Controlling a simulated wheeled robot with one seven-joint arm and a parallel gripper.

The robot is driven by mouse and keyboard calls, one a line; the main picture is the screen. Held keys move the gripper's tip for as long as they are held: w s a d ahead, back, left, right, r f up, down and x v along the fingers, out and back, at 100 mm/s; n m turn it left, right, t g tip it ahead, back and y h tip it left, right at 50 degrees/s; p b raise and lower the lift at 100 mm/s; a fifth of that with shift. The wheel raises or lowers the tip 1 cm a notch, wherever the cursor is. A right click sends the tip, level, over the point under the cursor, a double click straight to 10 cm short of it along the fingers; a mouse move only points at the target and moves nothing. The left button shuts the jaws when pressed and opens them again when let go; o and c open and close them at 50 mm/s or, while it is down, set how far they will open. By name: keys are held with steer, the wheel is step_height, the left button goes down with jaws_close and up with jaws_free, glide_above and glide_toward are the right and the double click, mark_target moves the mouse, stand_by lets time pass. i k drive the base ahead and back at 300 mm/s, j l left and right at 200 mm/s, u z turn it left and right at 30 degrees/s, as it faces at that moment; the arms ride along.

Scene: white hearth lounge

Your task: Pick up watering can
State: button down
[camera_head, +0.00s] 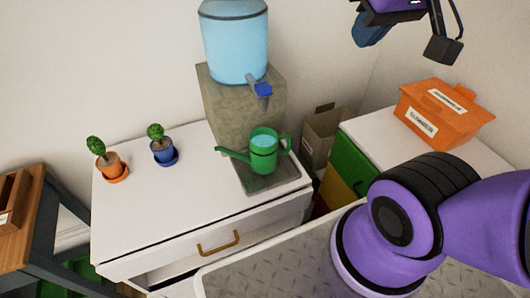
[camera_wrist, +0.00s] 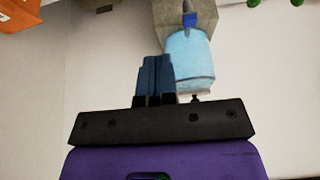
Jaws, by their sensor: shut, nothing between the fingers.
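A green watering can (camera_head: 264,155) stands upright on the grey base tray of a water dispenser, under its blue tap. Its spout points left and its handle is on the right. Water shows in its open top. My gripper (camera_wrist: 157,62) is shut and empty in the wrist view, with its blue fingers together. In the head view, part of my gripper (camera_head: 371,27) shows at the top right, high above and well apart from the can. The can is not in clear view in the wrist view.
The dispenser, with a blue water bottle (camera_head: 234,45), stands on a white cabinet (camera_head: 200,205). Two small potted plants, orange (camera_head: 113,168) and blue (camera_head: 163,151), are left of the can. An orange box (camera_head: 440,112) sits on a white-topped unit at right. A wooden table (camera_head: 22,225) is far left.

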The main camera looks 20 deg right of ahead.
mark_target(263, 158)
steer(key=k, duration=1.05)
steer(key=j+z, duration=0.1)
steer(key=z, duration=1.4)
steer(key=i+j, duration=0.1)
steer(key=j, duration=0.35)
steer(key=i+j+z, duration=0.1)
steer(key=j, duration=0.35)
steer(key=i+j, duration=0.1)
steer(key=j, duration=0.35)
steer(key=z, duration=0.05)
